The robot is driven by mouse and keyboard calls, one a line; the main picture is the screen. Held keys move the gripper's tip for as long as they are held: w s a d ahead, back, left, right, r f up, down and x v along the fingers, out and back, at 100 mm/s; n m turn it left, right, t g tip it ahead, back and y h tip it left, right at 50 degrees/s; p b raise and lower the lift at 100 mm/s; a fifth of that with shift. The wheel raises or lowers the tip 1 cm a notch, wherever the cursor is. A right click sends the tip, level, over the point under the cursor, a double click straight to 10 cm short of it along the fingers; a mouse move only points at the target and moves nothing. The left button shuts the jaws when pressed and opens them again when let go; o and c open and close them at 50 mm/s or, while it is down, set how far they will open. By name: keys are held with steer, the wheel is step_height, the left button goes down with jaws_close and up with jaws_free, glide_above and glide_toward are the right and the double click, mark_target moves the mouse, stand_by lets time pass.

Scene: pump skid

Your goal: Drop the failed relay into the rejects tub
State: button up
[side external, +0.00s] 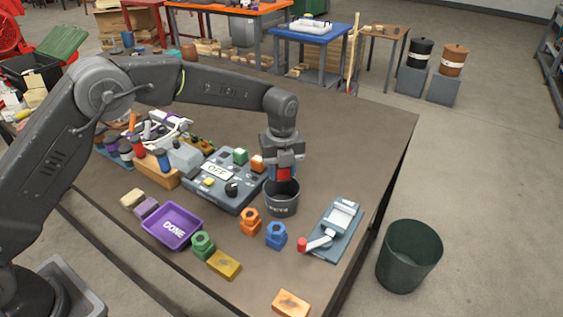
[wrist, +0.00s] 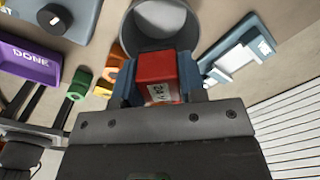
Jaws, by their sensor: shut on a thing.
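The failed relay is a red block with a pale label reading "24V" (wrist: 157,72); it also shows in the side external view (side external: 284,174). My gripper (side external: 284,172) is shut on it and points down. The rejects tub (side external: 282,200) is a dark grey round bucket with lettering on its front, standing on the table. The relay is over the tub's mouth, at or just above the rim; the exact height is hard to tell. In the wrist view the tub's open mouth (wrist: 165,22) lies just beyond the relay and looks empty where it shows.
A control panel with an "OFF" sign (side external: 217,171) stands left of the tub. A lever device (side external: 335,228) is to its right. Orange (side external: 250,221) and blue (side external: 276,235) nuts stand in front. A purple "DONE" tray (side external: 172,226) is further left. A green bin (side external: 408,256) stands on the floor.

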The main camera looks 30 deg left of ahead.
stand_by(0.4)
steer(key=o, duration=0.9)
steer(key=shift+r, duration=1.95)
